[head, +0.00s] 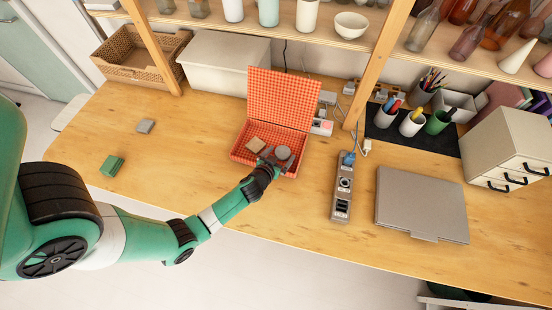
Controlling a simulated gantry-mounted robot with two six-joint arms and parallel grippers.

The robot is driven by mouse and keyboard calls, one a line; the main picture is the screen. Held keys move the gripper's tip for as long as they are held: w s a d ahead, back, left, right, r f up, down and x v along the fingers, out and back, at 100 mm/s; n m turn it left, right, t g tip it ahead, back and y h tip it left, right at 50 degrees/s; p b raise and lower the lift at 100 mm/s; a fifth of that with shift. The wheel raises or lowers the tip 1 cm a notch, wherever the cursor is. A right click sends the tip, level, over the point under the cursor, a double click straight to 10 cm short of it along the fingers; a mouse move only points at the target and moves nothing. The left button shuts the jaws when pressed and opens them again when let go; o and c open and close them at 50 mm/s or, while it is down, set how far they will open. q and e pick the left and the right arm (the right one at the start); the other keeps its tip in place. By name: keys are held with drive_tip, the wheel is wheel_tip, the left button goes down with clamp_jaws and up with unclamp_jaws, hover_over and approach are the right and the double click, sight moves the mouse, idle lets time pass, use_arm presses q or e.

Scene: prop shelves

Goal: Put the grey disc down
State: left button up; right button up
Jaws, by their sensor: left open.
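The grey disc (283,153) is at the open red checkered case (240,150), near the right part of its lower half. My left gripper (278,163) is over the front edge of the case, close to the disc. Its jaws are open, and the disc shows just beyond the fingertips. I cannot tell whether the fingers touch the disc. A tan square piece (255,144) lies in the case to the left of the disc. My right gripper is not in view.
A green block (111,166) and a small grey block (146,126) lie on the left of the table. A power strip (343,187) and closed laptop (421,203) lie right of the case. The raised lid (281,98) stands behind the gripper.

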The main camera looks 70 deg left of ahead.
use_arm(q)
drive_tip(key=p+v, duration=0.1)
drive_tip(key=v, duration=1.1)
drive_tip(key=shift+s+p, duration=0.1)
drive_tip(key=shift+p, duration=0.3)
drive_tip(key=w+d+r+m+t+h, duration=0.1)
drive_tip(key=w+d+r+t, duration=0.15)
drive_tip(key=w+r, duration=0.65)
drive_tip(key=w+d+r+t, duration=0.2)
drive_tip(key=w+r+t, duration=0.15)
drive_tip(key=r, duration=0.95)
drive_tip(key=w+d+r+m+t+h, duration=0.1)
drive_tip(key=w+d+r+t, duration=0.15)
drive_tip(key=w+r, duration=0.65)
drive_tip(key=s+d+r+m+t+h, duration=0.2)
drive_tip(key=s+d+r+t, duration=0.1)
drive_tip(key=r, duration=0.9)
drive_tip(key=s+d+r+m+t+h, duration=0.2)
drive_tip(key=s+d+r+t+h, duration=0.1)
drive_tip(key=r, duration=0.9)
drive_tip(key=s+d+r+m+t+h, duration=0.3)
drive_tip(key=s+d+r+t, duration=0.1)
drive_tip(key=r, duration=0.8)
drive_tip(key=shift+s+d+r, duration=0.2)
drive_tip(key=shift+s+d, duration=0.35)
drive_tip(key=shift+s, duration=0.5)
